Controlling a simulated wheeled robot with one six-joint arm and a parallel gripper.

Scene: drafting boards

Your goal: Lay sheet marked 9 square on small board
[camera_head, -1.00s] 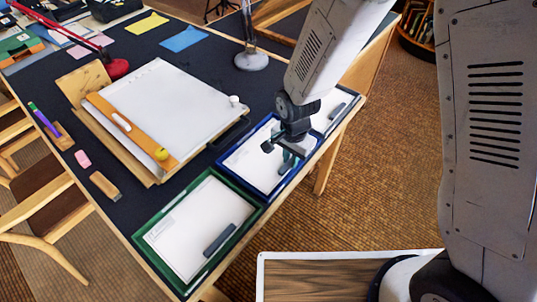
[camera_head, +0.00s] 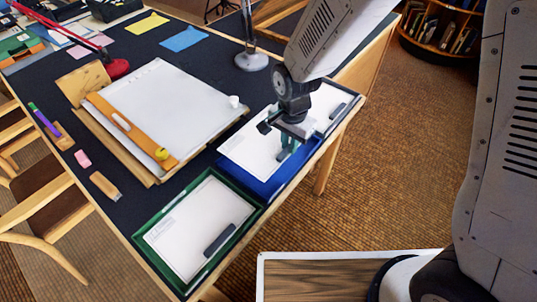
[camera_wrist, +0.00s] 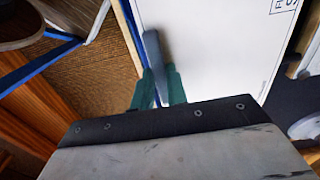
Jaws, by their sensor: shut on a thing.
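My gripper (camera_head: 285,154) is shut on the grey bar of a white sheet (camera_head: 246,150), above the blue tray (camera_head: 268,186). The sheet looks raised and shifted from the tray, whose blue floor shows along the near side. In the wrist view, teal fingertips (camera_wrist: 157,82) close around the grey bar (camera_wrist: 152,50), and part of a printed box shows at the sheet's top right. I cannot read a 9 on it. A drafting board (camera_head: 165,95) with a white surface stands left of my gripper; I cannot tell whether it is the small one.
An orange ruler (camera_head: 128,125), a yellow knob (camera_head: 161,154) and a small white object (camera_head: 234,101) are on the board. A green tray (camera_head: 143,236) with another sheet lies nearer, and another sheet (camera_head: 328,100) lies beyond. A lamp base (camera_head: 251,61) stands behind.

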